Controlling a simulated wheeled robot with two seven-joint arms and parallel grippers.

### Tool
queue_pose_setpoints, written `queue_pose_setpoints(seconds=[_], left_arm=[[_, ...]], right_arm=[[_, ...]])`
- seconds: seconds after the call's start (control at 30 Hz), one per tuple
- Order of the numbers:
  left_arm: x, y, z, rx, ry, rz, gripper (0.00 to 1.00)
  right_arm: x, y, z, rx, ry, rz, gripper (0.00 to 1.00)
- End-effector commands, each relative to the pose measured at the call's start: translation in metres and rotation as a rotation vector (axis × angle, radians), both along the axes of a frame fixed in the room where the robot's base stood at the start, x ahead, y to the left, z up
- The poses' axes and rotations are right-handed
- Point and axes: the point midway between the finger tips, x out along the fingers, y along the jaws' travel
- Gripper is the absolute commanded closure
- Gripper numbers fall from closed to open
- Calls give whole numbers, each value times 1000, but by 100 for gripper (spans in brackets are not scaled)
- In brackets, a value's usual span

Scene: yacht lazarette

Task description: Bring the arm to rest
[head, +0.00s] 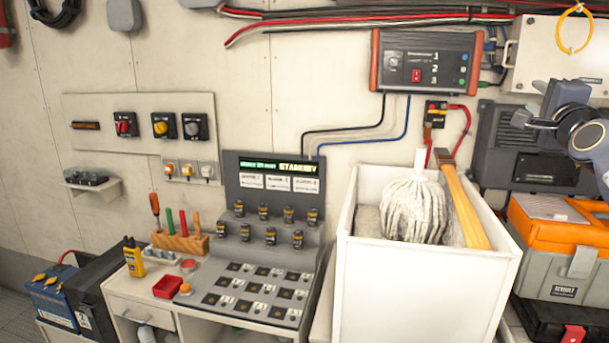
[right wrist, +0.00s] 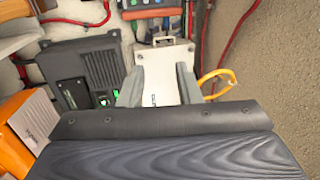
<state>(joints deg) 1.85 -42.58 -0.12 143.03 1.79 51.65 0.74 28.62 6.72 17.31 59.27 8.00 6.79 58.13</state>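My right arm comes in at the right edge of the head view, with its gripper (head: 531,108) raised in front of the wall gear. In the right wrist view the two grey fingers of this gripper (right wrist: 159,86) stand apart. A white box (right wrist: 165,66) shows behind the gap, and nothing is held between them. My left arm and gripper are not in view.
A white bin (head: 425,275) with a mop head (head: 413,208) stands below and left of the gripper. An orange-topped toolbox (head: 560,230) and a dark charger unit (head: 530,150) are close by. A yellow ring (head: 574,28) hangs above. A console (head: 265,255) stands further left.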

Motion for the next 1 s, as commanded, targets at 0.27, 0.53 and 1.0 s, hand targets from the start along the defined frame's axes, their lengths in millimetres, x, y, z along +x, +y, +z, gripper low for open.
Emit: queue_pose_setpoints(seconds=[0.27,0.53,1.0], left_arm=[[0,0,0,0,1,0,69],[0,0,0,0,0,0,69],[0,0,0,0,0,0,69]], right_arm=[[-7,37,-27,-97,132,51,69],[-32,92,-83,-255,343,149,69],[-195,222,-306,-746,881,604,69]])
